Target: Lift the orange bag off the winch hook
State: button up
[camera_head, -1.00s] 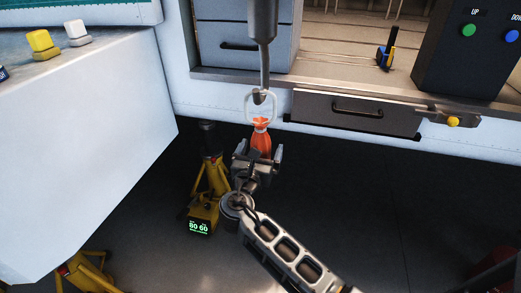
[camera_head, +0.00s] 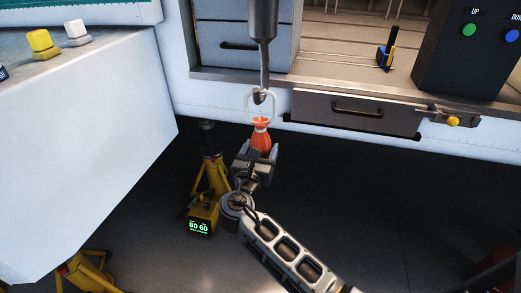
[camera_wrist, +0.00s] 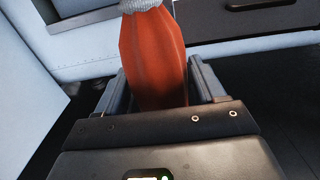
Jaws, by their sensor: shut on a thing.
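The orange bag (camera_head: 261,138) hangs upright below the winch hook (camera_head: 261,97). A pale ring (camera_head: 247,106) at its top loops around the hook. My gripper (camera_head: 261,153) is shut on the bag's body from the near side. In the wrist view the orange bag (camera_wrist: 153,60) fills the space between my gripper's two fingers (camera_wrist: 160,85), with a grey gathered neck at the top edge. The bag's lower part is hidden behind my gripper in both views.
A grey drawer (camera_head: 355,112) with a dark handle is right of the bag. A yellow stand (camera_head: 210,182) with a lit display is close on the left. A dark control box (camera_head: 468,50) is at upper right.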

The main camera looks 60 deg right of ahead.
aim_at(258, 138)
jog(key=shift+r, duration=0.1)
jog(key=shift+c, duration=0.5)
jog(key=shift+r, duration=0.15)
jog(key=shift+r+p, duration=0.1)
jog(key=shift+p, duration=0.2)
jog(key=shift+r+p, duration=2.3)
jog(key=shift+p, duration=0.15)
jog(key=shift+a, duration=0.15)
jog(key=shift+p+v, duration=1)
jog(key=shift+v, duration=4.4)
